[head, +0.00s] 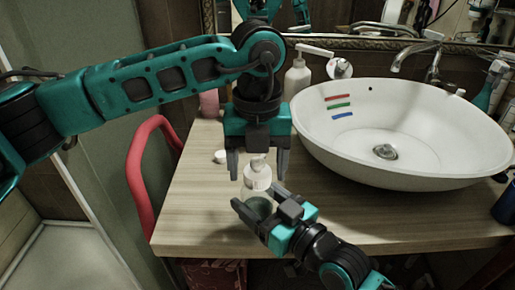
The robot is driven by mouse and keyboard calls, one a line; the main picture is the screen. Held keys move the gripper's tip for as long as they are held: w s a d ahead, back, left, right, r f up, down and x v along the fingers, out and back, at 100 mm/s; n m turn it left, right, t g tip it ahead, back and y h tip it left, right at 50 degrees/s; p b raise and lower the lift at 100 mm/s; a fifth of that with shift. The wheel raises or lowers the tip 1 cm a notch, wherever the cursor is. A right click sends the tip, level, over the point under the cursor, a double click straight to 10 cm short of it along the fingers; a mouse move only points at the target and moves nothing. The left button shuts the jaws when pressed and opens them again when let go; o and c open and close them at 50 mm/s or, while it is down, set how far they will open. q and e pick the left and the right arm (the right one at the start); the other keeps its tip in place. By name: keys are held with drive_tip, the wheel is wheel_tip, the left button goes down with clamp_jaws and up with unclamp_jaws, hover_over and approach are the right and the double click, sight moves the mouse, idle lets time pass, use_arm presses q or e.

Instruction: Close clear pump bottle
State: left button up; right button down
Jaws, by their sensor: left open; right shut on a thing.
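A clear pump bottle (247,191) stands on the wooden counter (205,200), left of the basin. Its white collar and pump top (257,176) show above the clear body. My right gripper (254,206) is shut on the bottle's body from the front right, its fingers hiding part of it. My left gripper (257,165) points straight down from above, open, with its two fingertips on either side of the pump top. Whether the fingers touch the top cannot be told.
A white vessel basin (420,165) fills the right of the counter. A white pump dispenser (297,77) and a faucet (415,55) stand behind. A small white lid-like piece (221,156) lies left of my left gripper. A red chair (140,170) is at the left edge.

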use_arm(q)
drive_tip(key=shift+f, duration=0.15)
drive_tip(key=shift+c, duration=0.3)
drive_tip(key=c, duration=1)
drive_tip(key=m, duration=0.5)
drive_tip(key=shift+m, duration=0.3)
drive_tip(key=shift+c, duration=0.2)
drive_tip(key=m, duration=0.5)
drive_tip(key=shift+m, duration=0.3)
drive_tip(key=m, duration=1)
drive_tip(key=o, duration=1.2)
drive_tip(key=shift+o, duration=0.2)
wheel_tip(320, 180, up, 12)
